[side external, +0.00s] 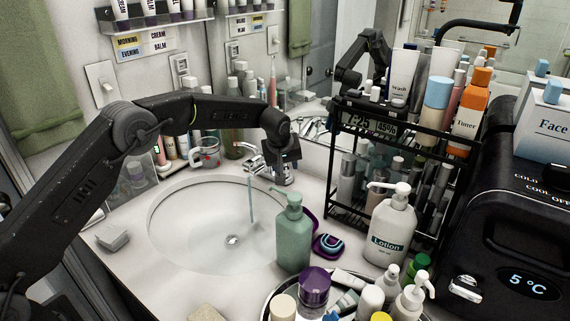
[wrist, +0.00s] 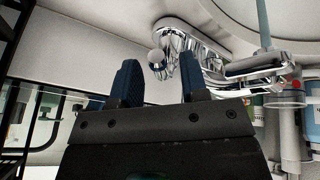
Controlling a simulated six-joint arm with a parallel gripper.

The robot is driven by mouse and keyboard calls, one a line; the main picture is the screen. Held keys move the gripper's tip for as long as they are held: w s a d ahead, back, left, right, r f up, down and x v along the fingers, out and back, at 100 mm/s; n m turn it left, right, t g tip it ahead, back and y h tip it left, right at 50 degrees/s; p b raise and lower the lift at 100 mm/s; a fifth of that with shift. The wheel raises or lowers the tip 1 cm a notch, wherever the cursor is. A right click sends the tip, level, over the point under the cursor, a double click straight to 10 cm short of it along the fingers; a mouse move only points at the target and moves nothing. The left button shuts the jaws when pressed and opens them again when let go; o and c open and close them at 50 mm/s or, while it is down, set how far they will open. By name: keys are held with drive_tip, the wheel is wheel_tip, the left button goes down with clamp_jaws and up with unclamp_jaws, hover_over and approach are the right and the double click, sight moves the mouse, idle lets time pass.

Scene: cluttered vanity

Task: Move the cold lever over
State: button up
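The chrome faucet (side external: 252,158) stands at the back edge of the sink with a thin stream running from it. In the wrist view the faucet (wrist: 188,42) shows close up, with a short ball-ended lever (wrist: 157,57) and a longer arm reaching right. I see no clear cold marking, so I cannot tell which part is the cold lever. My gripper (side external: 284,176) points down just right of the faucet. Its two blue fingers (wrist: 160,82) are apart with nothing between them. The ball end appears beyond the gap; I cannot tell if anything touches.
The basin (side external: 185,235) lies left of my gripper. A green pump bottle (side external: 293,238) stands in front. A black rack (side external: 372,130) of bottles, a lotion bottle (side external: 389,232) and a black cooler (side external: 510,245) crowd the right. A mug (side external: 208,152) stands behind the basin.

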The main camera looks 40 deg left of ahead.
clamp_jaws()
idle(0.3)
drive_tip(key=shift+s+a+m+h, duration=0.3)
drive_tip(key=shift+a+m+h, duration=0.2)
drive_tip(key=shift+m, duration=0.55)
drive_tip(key=shift+s+a+m+h, duration=0.25)
drive_tip(key=shift+a+m+h, duration=0.25)
drive_tip(key=shift+m, duration=0.55)
drive_tip(key=shift+o, duration=0.5)
unclamp_jaws()
